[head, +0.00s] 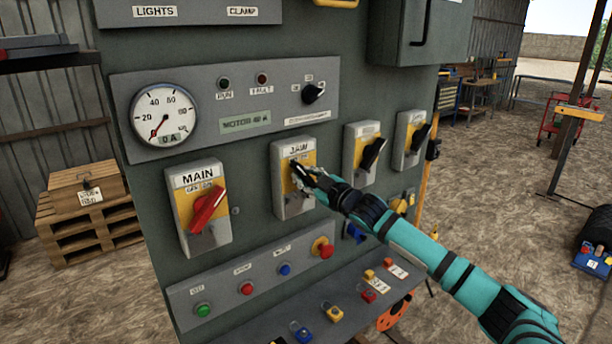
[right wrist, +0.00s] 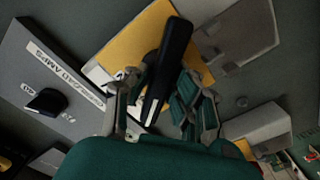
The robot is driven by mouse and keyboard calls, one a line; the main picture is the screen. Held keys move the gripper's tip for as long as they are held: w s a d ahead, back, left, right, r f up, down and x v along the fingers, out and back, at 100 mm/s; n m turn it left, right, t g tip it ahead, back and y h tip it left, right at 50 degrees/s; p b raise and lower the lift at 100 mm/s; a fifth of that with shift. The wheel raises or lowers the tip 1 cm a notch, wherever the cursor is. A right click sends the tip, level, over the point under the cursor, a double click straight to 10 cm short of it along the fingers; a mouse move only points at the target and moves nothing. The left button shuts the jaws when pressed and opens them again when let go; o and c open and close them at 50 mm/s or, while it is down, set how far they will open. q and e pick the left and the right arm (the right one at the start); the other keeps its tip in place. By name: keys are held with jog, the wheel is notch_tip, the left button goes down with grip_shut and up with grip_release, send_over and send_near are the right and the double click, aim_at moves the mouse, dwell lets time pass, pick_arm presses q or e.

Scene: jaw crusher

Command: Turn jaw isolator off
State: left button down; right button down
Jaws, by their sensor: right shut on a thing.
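The JAW isolator (head: 292,205) is a grey box with a yellow plate and a black handle, on the panel's middle row. My right gripper (head: 303,175) reaches it from the lower right and covers much of the handle in the head view. In the right wrist view, the black handle (right wrist: 170,65) stands between the two fingers of my right gripper (right wrist: 158,100), which is shut on it. The handle's exact angle against the OFF and ON marks is hard to read. My left gripper is not in view.
The MAIN isolator (head: 207,240) with a red handle is left of JAW. Two more black-handled isolators (head: 362,168) (head: 408,150) are to the right. Push buttons (head: 247,288) sit below, above a shelf (head: 400,292) with padlocks (head: 333,313). A gauge (head: 163,115) is at upper left.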

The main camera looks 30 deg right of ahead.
jog(key=shift+f+n, duration=0.1)
jog(key=shift+n, duration=0.7)
jog(key=c, duration=1.2)
grip_release()
jog(key=s, duration=1.2)
jog(key=shift+d, duration=0.45)
